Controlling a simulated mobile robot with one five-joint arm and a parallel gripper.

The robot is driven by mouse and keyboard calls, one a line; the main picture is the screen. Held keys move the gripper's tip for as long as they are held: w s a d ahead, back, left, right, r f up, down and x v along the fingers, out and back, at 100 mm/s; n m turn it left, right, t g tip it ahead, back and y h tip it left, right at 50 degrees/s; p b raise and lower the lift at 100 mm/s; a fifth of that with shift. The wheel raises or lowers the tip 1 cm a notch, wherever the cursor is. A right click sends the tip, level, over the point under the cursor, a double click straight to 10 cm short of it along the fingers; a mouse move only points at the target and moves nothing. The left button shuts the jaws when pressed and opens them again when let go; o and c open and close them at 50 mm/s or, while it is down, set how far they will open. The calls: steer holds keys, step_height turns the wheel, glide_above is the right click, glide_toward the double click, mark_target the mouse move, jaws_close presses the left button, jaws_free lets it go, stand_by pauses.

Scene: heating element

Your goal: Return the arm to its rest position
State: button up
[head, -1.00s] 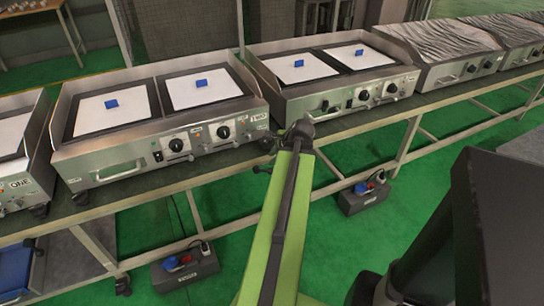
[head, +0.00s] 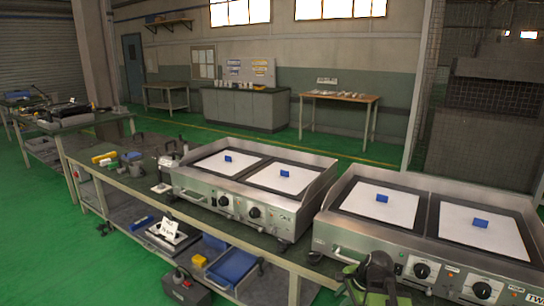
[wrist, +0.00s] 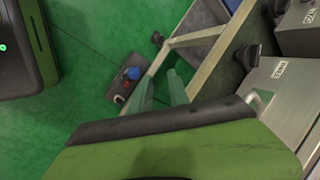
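My arm shows at the bottom right of the head view as a dark joint with a green part (head: 370,272), in front of the left side of the griddle marked TWO. In the wrist view a dark band and a green body of mine fill the bottom. Two blurred, pale green prongs stand up beyond the band, with floor between them. I cannot tell whether they are my gripper's fingers. No object shows held.
A griddle (head: 262,213) and griddle TWO (head: 330,235) stand on a long bench, carrying white sheets with blue blocks. The bench's lower shelf holds a blue bin (head: 235,268). A box with a blue plug (wrist: 126,84) lies on the green floor. Open floor (head: 40,250) is at the left.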

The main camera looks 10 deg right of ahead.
steer(key=s+a+f+n+g+h, duration=0.1)
steer(key=a+n+g, duration=0.1)
steer(key=a+n, duration=0.6)
steer(key=s+a+f+n+g, duration=0.1)
steer(key=s+a+n, duration=0.15)
steer(key=a, duration=0.85)
step_height(320, 180, up, 19)
steer(key=s+d+n+g+h+p, duration=0.1)
steer(key=n+p, duration=0.4)
steer(key=p, duration=1.4)
steer(key=shift+s+d, duration=0.4)
steer(key=shift+d, duration=0.5)
steer(key=shift+f, duration=0.1)
